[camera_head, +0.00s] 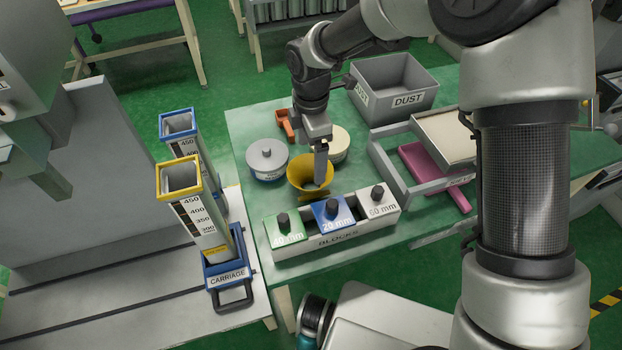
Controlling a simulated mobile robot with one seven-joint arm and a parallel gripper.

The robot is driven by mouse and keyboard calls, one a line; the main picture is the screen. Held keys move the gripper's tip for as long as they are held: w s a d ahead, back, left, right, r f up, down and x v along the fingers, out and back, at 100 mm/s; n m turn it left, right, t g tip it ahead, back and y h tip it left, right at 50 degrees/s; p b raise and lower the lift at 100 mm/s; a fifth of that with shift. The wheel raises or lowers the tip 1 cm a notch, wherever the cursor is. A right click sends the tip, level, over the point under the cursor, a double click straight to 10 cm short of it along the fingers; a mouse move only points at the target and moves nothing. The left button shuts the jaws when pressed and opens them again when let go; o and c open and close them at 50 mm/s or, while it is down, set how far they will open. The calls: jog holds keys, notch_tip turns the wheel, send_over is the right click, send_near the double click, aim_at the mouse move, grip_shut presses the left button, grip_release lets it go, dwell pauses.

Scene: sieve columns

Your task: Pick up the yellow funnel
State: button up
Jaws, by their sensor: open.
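The yellow funnel (298,172) stands on the green table, wide mouth up, behind the block rack. My gripper (320,170) points straight down over the funnel, with its finger reaching into or just in front of the mouth. I see one finger clearly; the other is hidden behind it or by the funnel wall. The gripper is open. I cannot tell whether a finger touches the funnel. My arm comes in from the upper right.
A block rack (325,239) with green, blue and white blocks stands just in front. A round grey tin (267,158) is left, a cream round container (338,142) behind. A grey DUST bin (393,88) and trays (445,135) stand right. Tall columns (190,205) stand left on a carriage.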

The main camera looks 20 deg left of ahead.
send_near(310, 180)
jog(key=shift+s+d+f, duration=0.3)
jog(key=shift+s+f, duration=0.2)
jog(key=shift+s+d+f, duration=0.3)
jog(key=shift+s+f, duration=0.15)
jog(key=shift+s, duration=0.05)
notch_tip(310, 180, down, 5)
jog(key=shift+s+a+f, duration=0.1)
jog(key=c, duration=0.8)
